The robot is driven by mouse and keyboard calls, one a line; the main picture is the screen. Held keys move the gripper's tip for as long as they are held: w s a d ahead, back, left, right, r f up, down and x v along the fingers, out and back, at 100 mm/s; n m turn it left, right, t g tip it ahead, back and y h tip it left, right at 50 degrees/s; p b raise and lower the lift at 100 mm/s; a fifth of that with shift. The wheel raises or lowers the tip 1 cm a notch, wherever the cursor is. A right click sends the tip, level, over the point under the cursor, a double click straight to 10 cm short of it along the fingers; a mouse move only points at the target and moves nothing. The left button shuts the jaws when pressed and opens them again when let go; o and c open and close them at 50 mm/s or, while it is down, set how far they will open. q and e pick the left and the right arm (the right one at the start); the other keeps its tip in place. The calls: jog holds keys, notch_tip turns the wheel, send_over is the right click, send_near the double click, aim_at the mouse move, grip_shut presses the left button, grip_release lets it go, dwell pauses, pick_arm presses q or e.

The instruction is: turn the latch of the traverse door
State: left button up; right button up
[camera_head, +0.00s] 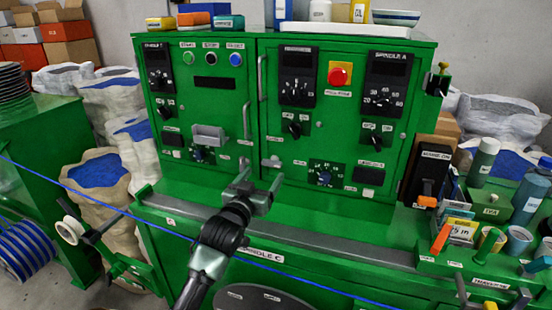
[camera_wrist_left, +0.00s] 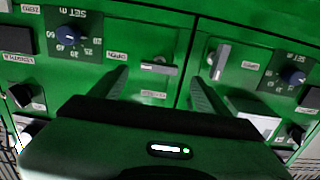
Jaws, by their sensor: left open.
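A green cabinet (camera_head: 225,120) has two doors side by side. A small grey latch (camera_head: 271,162) at the right door's lower left corner lies sideways, and it also shows in the left wrist view (camera_wrist_left: 160,69). A second latch (camera_wrist_left: 221,62), on the other door, stands upright in that view. I cannot read for certain which door is the traverse one. My left gripper (camera_head: 259,178) is open and empty, just in front of the sideways latch. In the left wrist view its fingers (camera_wrist_left: 160,80) appear on either side of this latch, apart from it. My right gripper is not in view.
Door handles (camera_head: 262,78) stand out along the middle seam. Dials, switches and a red button (camera_head: 339,74) cover the doors. A grey rail (camera_head: 300,236) runs below. A blue cable (camera_head: 120,209) crosses in front. Bottles and boxes crowd the right side.

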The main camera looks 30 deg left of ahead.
aim_at(270, 164)
pick_arm(q)
jog(key=x, duration=0.2)
jog(key=p+x, duration=0.1)
jog(key=x, duration=0.2)
jog(key=shift+w+r+p, duration=0.25)
jog(key=shift+w+p, duration=0.1)
jog(key=shift+w+r, duration=0.1)
jog(key=shift+w, duration=0.15)
jog(key=c, duration=1.4)
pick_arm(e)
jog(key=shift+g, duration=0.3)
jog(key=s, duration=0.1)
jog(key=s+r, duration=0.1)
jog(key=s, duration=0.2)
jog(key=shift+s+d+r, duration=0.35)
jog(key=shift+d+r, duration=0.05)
